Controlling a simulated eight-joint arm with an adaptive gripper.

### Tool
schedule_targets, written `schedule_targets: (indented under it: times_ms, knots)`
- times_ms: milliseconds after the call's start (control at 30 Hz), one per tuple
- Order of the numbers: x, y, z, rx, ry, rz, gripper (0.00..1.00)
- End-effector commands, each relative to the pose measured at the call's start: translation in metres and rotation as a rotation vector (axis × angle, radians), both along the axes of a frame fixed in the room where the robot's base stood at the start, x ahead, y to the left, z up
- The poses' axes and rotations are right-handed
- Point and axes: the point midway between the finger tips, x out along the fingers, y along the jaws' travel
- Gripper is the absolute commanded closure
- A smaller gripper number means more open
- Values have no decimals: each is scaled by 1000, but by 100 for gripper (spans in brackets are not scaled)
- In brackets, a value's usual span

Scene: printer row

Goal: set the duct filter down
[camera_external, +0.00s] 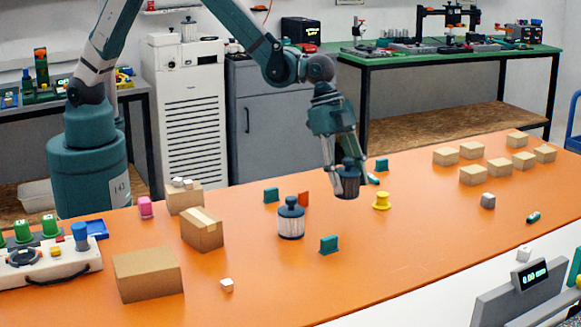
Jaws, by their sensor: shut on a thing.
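My gripper (349,168) points down over the orange table, right of its middle. It is shut on the duct filter (346,186), a short dark grey cylinder with a lighter bottom rim. The filter looks upright and close above the table; I cannot tell if its bottom touches. The fingers hide part of its upper side. A similar canister (291,221) with a dark teal top and pale ribbed sides stands on the table, left of and nearer than the held filter.
Teal blocks (329,245) and (271,195), an orange piece (303,199) and a yellow knob-shaped part (381,201) stand around. Cardboard boxes (148,275) are at left, several small ones (473,175) at right.

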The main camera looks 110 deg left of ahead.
Motion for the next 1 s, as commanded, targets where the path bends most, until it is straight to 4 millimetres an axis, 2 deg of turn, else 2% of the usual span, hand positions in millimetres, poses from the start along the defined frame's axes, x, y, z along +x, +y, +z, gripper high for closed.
schedule_targets:
  times_ms: [100,200,633,1000]
  knots:
    - [0,0,-16,0,0,0,72]
    - [0,0,-22,0,0,0,72]
    - [0,0,-26,0,0,0,72]
    - [0,0,-60,0,0,0,72]
